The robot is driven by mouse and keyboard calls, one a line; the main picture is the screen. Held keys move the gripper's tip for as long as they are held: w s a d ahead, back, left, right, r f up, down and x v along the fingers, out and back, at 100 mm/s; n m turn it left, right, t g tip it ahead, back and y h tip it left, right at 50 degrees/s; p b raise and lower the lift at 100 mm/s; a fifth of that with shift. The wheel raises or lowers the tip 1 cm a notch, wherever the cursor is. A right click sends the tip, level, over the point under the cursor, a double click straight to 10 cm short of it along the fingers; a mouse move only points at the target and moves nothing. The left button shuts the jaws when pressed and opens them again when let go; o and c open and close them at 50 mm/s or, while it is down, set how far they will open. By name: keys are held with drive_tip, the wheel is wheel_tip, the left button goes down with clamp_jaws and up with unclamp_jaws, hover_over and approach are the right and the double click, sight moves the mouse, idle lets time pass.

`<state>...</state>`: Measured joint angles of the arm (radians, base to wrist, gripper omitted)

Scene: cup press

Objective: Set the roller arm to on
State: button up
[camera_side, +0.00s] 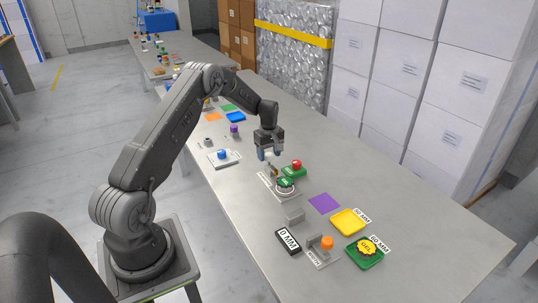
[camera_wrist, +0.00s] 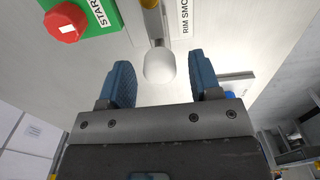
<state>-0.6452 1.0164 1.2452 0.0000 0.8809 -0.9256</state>
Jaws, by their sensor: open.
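The roller arm (camera_wrist: 155,22) is a short bar with a yellow joint and a white rounded end (camera_wrist: 159,66) in the wrist view, beside a label reading "RIM SMO", partly cut off. In the side view a small yellowish upright part, likely the same arm (camera_side: 273,171), stands just below my gripper (camera_side: 268,155). My gripper is open and points down. In the wrist view its blue fingers (camera_wrist: 163,80) appear on either side of the white end, with clear gaps. I cannot tell whether the white end is at fingertip depth. The on and off markings are not readable.
A red knob on a green START plate (camera_wrist: 75,20) is close by. A round green-topped part (camera_side: 285,184) stands below.

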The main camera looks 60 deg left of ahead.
drive_tip(key=shift+f, duration=0.3)
drive_tip(key=shift+c, duration=0.4)
clamp_jaws()
